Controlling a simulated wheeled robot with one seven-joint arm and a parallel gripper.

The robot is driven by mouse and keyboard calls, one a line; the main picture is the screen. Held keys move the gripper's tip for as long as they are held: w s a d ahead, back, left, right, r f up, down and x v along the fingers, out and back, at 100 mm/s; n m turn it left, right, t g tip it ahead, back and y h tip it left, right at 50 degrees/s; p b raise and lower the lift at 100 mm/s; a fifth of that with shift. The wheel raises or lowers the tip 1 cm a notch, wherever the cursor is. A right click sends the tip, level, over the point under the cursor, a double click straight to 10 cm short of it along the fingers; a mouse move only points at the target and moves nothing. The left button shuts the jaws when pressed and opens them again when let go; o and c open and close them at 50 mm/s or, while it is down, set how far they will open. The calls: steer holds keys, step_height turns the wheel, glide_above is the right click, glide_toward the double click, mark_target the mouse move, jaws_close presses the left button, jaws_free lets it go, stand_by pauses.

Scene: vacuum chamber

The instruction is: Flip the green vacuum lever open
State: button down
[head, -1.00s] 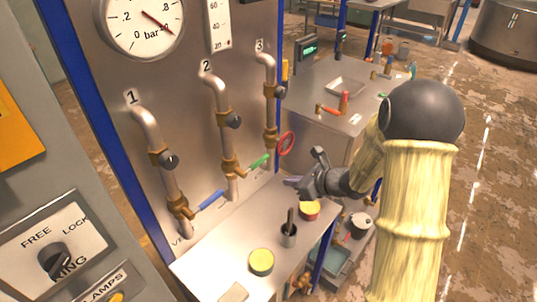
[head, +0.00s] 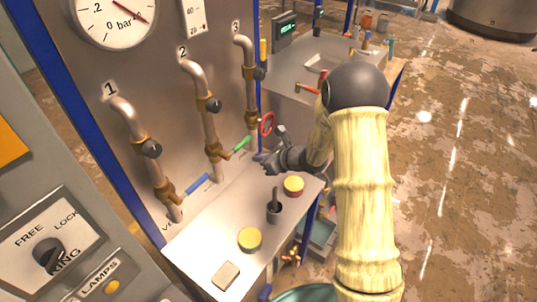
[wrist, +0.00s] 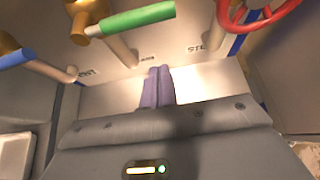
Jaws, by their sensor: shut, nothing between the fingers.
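The green lever (head: 241,144) sits on the valve of pipe 2 and sticks out to the right, slightly upward. In the wrist view the green lever (wrist: 138,18) runs across the top, beyond my fingertips. My gripper (head: 260,160) is just right of and below the lever's end in the head view. In the wrist view my gripper (wrist: 157,72) has its two purple fingers shut together with nothing between them. A gap shows between fingertips and lever in the wrist view.
A blue lever (head: 197,184) on pipe 1 is to the left, and a red wheel (head: 266,124) on pipe 3 is to the right.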

mark_target(242, 144)
steer(key=w+a+r+p, duration=0.1)
steer(key=p, duration=0.1)
steer(key=w+a+r+p, duration=0.1)
steer(key=a+p, duration=0.1)
steer(key=shift+w+r, duration=0.1)
steer(key=shift+w, duration=0.05)
steer(key=shift+w+d, duration=0.1)
stand_by(0.5)
